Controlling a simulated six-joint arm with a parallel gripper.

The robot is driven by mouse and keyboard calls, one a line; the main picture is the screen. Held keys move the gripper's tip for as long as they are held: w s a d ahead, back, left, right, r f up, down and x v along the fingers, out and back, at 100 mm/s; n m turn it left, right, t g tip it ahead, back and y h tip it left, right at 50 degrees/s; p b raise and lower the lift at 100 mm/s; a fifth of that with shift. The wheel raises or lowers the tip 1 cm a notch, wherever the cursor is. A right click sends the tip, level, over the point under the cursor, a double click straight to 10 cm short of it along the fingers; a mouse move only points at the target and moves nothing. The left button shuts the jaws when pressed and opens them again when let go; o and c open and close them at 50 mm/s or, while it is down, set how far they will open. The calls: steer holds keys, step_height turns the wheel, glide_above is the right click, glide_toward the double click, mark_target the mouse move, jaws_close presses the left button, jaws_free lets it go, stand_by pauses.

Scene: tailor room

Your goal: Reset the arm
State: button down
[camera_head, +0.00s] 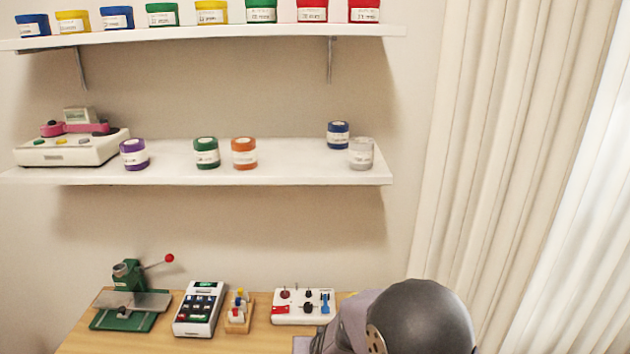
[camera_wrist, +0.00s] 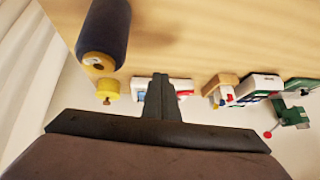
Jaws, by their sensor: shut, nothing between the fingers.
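My gripper (camera_wrist: 160,83) shows in the wrist view as a dark bar with its fingers together in the middle. It is shut and empty. The wooden table (camera_wrist: 200,40) fills the top of that view, which looks tilted over. In the head view only my arm's grey and dark rounded part shows at the lower right, and it hides the table's right part; the gripper itself is hidden there.
A dark blue roll (camera_wrist: 103,35) and a small yellow item (camera_wrist: 108,88) lie left of my fingers in the wrist view. A green press (camera_head: 127,295), a keypad device (camera_head: 201,308), a wooden holder (camera_head: 238,318) and a white switch panel (camera_head: 303,306) stand on the table. Shelves with jars are above.

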steer(key=s+f+g, duration=0.1)
steer(key=s, duration=0.2)
steer(key=s+f+g, duration=0.2)
steer(key=s, duration=0.2)
steer(key=s+f+n+g, duration=0.1)
steer(key=s+f, duration=0.1)
steer(key=s, duration=0.1)
steer(key=shift+s+a, duration=0.1)
steer(key=shift+s, duration=0.15)
steer(key=s+d+r+n+g+h, duration=0.1)
steer(key=s+d+r+g, duration=0.15)
steer(key=s+d, duration=0.45)
steer(key=s+d+r+g+h, duration=0.1)
steer(key=s+d+r+g, duration=0.15)
steer(key=s, duration=0.75)
steer(key=w+d+r+m+t, duration=0.1)
steer(key=w+d+r, duration=0.1)
steer(key=d+r, duration=0.2)
steer(key=shift+w+d+r+m+t+y, duration=0.3)
steer(key=shift+w+d+r+m+t, duration=0.1)
steer(key=shift+d, duration=0.1)
